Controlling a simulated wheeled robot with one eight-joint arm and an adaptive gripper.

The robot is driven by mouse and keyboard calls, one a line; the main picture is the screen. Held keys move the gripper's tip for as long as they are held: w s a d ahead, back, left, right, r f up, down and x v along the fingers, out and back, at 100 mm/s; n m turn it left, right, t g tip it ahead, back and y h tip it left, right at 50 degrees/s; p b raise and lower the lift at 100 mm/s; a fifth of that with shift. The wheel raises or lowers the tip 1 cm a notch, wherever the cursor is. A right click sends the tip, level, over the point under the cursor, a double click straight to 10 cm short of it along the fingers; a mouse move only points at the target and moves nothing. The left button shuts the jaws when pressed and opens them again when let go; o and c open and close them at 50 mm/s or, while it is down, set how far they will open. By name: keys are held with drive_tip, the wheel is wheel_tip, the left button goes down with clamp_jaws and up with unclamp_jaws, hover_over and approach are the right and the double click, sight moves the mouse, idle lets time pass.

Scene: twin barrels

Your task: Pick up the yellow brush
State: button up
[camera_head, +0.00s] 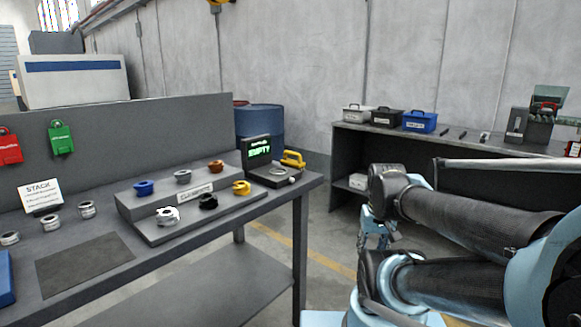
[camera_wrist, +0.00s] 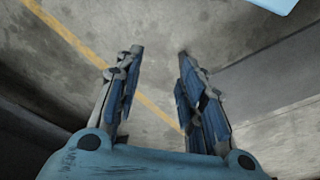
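I cannot make out a clear yellow brush. A yellow handle-shaped thing (camera_head: 293,158) lies at the right end of the left workbench, beside the small display reading "EMPTY" (camera_head: 258,151); I cannot tell whether it is a brush. A small yellow ring-like part (camera_head: 241,187) sits on the stepped grey stand. My gripper (camera_wrist: 160,52) is open and empty in the wrist view, its fingers apart over bare floor. In the head view my gripper (camera_head: 375,238) hangs below my folded arm, right of the workbench and apart from it.
The left workbench (camera_head: 100,277) holds the stepped stand (camera_head: 150,230) with several coloured parts. A back bench (camera_head: 460,147) carries toolboxes, including a blue one (camera_head: 420,121), and small dark tools. A blue barrel (camera_head: 262,125) stands behind the workbench. Floor (camera_head: 325,240) between the benches is clear.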

drive_tip(key=shift+r, duration=0.1)
drive_tip(key=w+a+r+n+y, duration=0.25)
drive_tip(key=w+a+r, duration=0.35)
drive_tip(key=w+r, duration=0.75)
drive_tip(key=w+a+r+n+y, duration=0.1)
drive_tip(key=w+a+r+n, duration=0.35)
drive_tip(key=w+r, duration=0.85)
drive_tip(key=w+a+r+n+g+y, duration=0.1)
drive_tip(key=w+a+r, duration=0.25)
drive_tip(key=w, duration=0.25)
drive_tip(key=w+a+r+n, duration=0.2)
drive_tip(key=w+a+r, duration=0.1)
drive_tip(key=w+a, duration=0.15)
approach(292, 161)
drive_tip(key=shift+s+a, duration=0.1)
drive_tip(key=shift+a, duration=0.5)
drive_tip(key=shift+w+x, duration=0.1)
drive_tip(key=shift+x, duration=1.2)
drive_tip(key=shift+w+x, duration=0.15)
drive_tip(key=shift+x, duration=1.1)
